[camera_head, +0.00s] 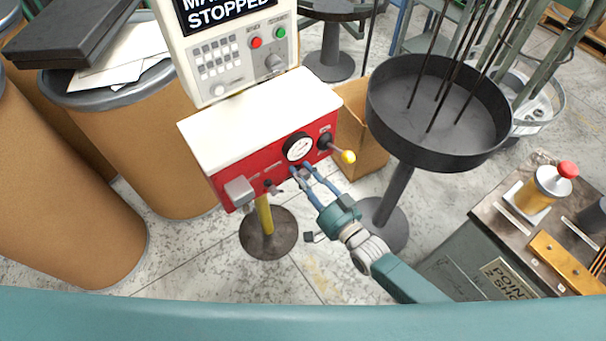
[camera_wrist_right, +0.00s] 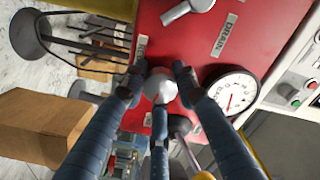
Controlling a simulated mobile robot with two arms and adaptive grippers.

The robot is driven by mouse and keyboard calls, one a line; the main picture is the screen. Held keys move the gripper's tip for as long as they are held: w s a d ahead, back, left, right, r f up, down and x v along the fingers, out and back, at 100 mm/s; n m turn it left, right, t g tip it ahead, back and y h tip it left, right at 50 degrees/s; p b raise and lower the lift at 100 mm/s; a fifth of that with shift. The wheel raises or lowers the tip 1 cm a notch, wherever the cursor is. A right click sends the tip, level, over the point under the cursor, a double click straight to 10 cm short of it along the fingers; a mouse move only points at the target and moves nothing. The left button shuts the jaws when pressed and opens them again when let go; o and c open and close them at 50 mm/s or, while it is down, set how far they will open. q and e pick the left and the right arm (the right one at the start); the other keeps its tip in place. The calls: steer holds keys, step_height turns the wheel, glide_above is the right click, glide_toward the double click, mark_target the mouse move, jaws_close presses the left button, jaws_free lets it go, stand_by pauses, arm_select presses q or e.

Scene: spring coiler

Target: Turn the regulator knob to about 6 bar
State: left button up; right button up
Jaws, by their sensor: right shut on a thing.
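The red panel (camera_head: 275,160) carries a round white pressure gauge (camera_head: 298,148), which also shows in the right wrist view (camera_wrist_right: 232,92). Its needle is too small to read surely. A pale rounded regulator knob (camera_wrist_right: 160,86) sits beside the gauge in the right wrist view; in the head view my fingers hide it. My right gripper (camera_head: 303,173) reaches the panel below the gauge. In the wrist view its dark fingertips (camera_wrist_right: 160,78) are closed around the knob. My left gripper is not in view.
A yellow-tipped lever (camera_head: 348,157) sticks out right of the gauge, close to my fingers. A small drain lever (camera_wrist_right: 188,10) is on the other side. A black round tray (camera_head: 440,150) on a stand is to the right. Brown drums (camera_head: 150,150) stand left.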

steer(key=o, duration=1.2)
steer(key=shift+f, duration=0.1)
steer(key=shift+c, duration=0.2)
steer(key=v, duration=1.2)
steer(key=s+d+f+n+g+h, duration=0.1)
steer(key=s+d+f+g+h, duration=0.2)
steer(key=f, duration=0.7)
steer(key=s+d+f+g+h, duration=0.1)
steer(key=s+d+f+h, duration=0.15)
steer(key=d+f, duration=0.5)
steer(key=s+d+f+n+g+h, duration=0.15)
steer(key=s+f, duration=0.25)
steer(key=f, duration=0.7)
steer(key=s+d+f+n+g+h, duration=0.1)
steer(key=s+f+g, duration=0.3)
steer(key=s, duration=0.9)
steer(key=s+d+f+n+g+h, duration=0.1)
steer(key=s+d+f+g, duration=0.3)
steer(key=s+f, duration=0.5)
steer(key=s+h, duration=0.1)
steer(key=s, duration=0.4)
steer(key=shift+f+h, duration=0.3)
steer(key=shift+w, duration=0.1)
